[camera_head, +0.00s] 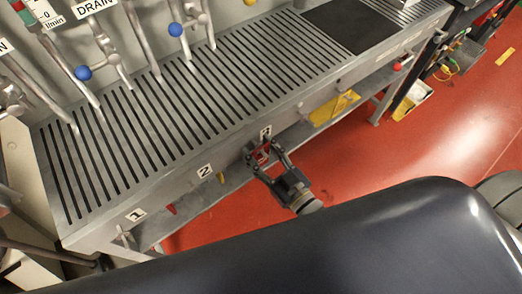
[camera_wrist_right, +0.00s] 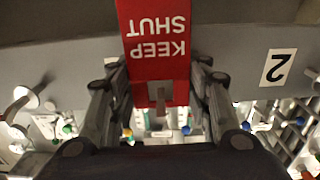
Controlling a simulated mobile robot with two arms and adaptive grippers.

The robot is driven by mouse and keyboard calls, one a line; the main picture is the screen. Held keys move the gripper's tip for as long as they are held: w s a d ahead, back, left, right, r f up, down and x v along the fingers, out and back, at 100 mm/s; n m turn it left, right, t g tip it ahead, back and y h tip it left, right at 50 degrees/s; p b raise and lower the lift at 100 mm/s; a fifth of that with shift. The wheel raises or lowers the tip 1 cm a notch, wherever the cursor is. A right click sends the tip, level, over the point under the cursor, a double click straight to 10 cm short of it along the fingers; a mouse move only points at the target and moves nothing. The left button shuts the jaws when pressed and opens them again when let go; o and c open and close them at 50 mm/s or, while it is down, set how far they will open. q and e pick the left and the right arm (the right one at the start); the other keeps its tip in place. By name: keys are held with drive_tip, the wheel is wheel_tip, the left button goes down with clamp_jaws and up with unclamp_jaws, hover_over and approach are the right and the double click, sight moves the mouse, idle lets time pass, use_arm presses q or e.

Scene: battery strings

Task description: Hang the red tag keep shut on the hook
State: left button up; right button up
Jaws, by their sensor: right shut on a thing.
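My right gripper (camera_head: 263,157) is shut on the red tag (camera_head: 262,152) at the front edge of the grey bench, by the label 3. In the right wrist view the red tag (camera_wrist_right: 160,45) reads KEEP SHUT upside down, between the two fingers (camera_wrist_right: 158,95). A small grey slot or piece shows near its end. Small hooks or pegs stick out along the bench front, one near label 2 (camera_head: 220,177) and one further right (camera_head: 300,106). Fingers and tag hide the front right by label 3, so I cannot tell whether the tag touches a hook. My left gripper is out of view.
The slatted bench top (camera_head: 190,100) carries pipes with blue-knobbed valves (camera_head: 84,73) at the back left and a black mat (camera_head: 350,25) at the right. A yellow item (camera_head: 333,109) lies below the front edge. The red floor (camera_head: 440,130) is open at the right.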

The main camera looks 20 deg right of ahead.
drive_tip(key=o, duration=0.9)
drive_tip(key=shift+o, duration=0.2)
drive_tip(key=v, duration=1.2)
drive_tip(key=s+d+f+g+h, duration=0.2)
drive_tip(key=f+g, duration=0.2)
drive_tip(key=f, duration=1)
drive_tip(key=s+d+f+g+h, duration=0.2)
drive_tip(key=d+f+g, duration=0.1)
drive_tip(key=f, duration=1)
drive_tip(key=s+d+f+m+g+h, duration=0.1)
drive_tip(key=s+f+g, duration=0.8)
drive_tip(key=s+f, duration=0.9)
drive_tip(key=shift+d+f+m+h, duration=0.3)
drive_tip(key=shift+d+h, duration=0.3)
drive_tip(key=shift+d, duration=0.6)
